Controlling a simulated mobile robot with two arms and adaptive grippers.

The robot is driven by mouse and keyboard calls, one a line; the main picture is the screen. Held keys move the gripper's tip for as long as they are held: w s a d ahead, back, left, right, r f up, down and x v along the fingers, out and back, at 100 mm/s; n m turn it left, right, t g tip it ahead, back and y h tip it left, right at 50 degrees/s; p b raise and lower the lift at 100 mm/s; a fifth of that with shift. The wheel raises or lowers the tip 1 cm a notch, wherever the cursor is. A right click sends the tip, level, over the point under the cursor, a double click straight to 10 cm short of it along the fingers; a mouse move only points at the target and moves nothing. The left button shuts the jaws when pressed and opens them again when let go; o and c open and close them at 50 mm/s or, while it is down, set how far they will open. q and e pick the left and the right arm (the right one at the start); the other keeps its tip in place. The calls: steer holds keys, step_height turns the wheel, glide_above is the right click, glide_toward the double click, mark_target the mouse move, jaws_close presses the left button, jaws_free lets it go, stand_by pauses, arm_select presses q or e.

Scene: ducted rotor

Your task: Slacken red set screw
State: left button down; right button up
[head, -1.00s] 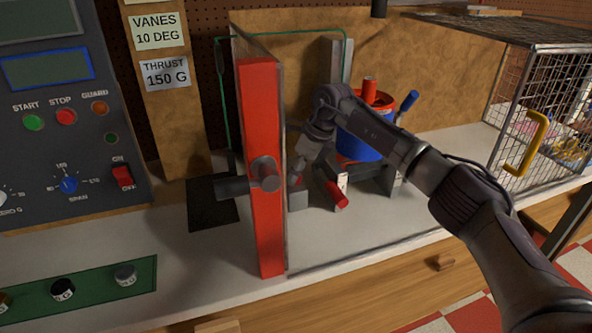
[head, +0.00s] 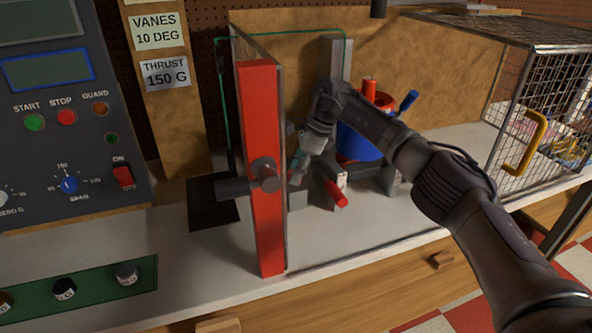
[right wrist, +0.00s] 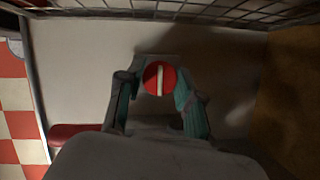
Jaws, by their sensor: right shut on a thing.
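The red set screw (right wrist: 160,78) shows in the right wrist view as a round red head with a white stripe across it. The stripe runs nearly straight up and down in that view. My right gripper (right wrist: 160,88) has its two teal-lined fingers on either side of the screw head and is shut on it. In the head view my right gripper (head: 296,168) points down behind the red-framed door edge, and the screw head is hidden there. My left gripper is not in view.
The red door frame (head: 260,215) stands close left of my gripper. A red lever (head: 336,194) and the blue rotor housing (head: 358,142) are close to its right. A wire cage (head: 550,95) with a yellow handle stands at the right. A control panel (head: 70,130) is at the left.

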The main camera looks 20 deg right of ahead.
steer(key=shift+r, duration=0.1)
steer(key=o, duration=1.2)
steer(key=shift+c, duration=0.2)
step_height(320, 180, up, 10)
steer(key=shift+f, duration=0.2)
